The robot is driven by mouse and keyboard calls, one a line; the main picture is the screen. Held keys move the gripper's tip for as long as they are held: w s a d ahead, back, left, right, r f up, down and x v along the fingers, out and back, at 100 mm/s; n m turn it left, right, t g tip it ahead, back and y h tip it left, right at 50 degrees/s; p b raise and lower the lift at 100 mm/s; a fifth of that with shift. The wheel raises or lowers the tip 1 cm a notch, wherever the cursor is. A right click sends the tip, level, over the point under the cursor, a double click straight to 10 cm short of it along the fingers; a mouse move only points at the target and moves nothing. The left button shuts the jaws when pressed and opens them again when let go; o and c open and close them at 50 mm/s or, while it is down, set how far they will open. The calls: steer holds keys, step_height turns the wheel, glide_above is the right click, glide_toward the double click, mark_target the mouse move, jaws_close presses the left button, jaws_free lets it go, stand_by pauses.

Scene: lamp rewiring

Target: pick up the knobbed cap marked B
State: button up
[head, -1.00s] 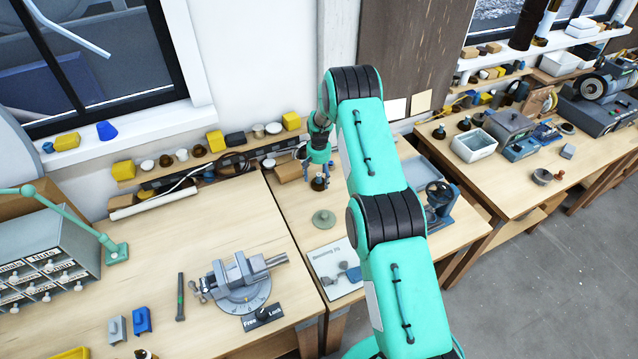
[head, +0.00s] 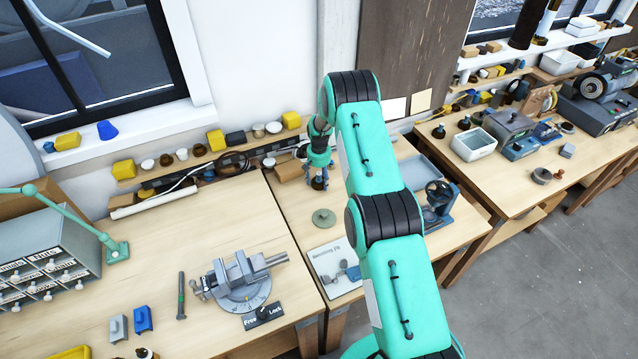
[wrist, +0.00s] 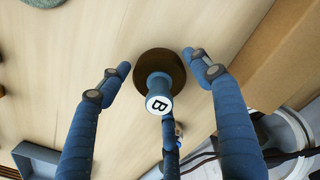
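The knobbed cap marked B (wrist: 158,62) shows in the wrist view: a round brown base with a blue knob, and a white top bearing a black B. It stands on the wooden bench. My gripper (wrist: 155,72) is open. Two blue fingers reach down on either side of the cap, and a third shows behind the knob. I see gaps between the two side fingers and the knob; whether the third touches it I cannot tell. In the head view my gripper (head: 318,180) is over the cap at the back of the middle bench, and its fingers mostly hide it.
A grey-green round lid (head: 324,217) lies in front of my gripper. A cardboard box (head: 289,170) stands close on its left. A blue hand-wheel device (head: 440,200) and a grey tray (head: 424,172) are to the right. A vise (head: 240,278) stands on the left bench.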

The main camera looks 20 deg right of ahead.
mark_target(319, 173)
steer(key=c, duration=0.7)
steer(key=shift+r, duration=0.2)
steer(key=shift+c, duration=0.2)
steer(key=shift+r+b, duration=0.9)
steer(key=shift+r, duration=3.95)
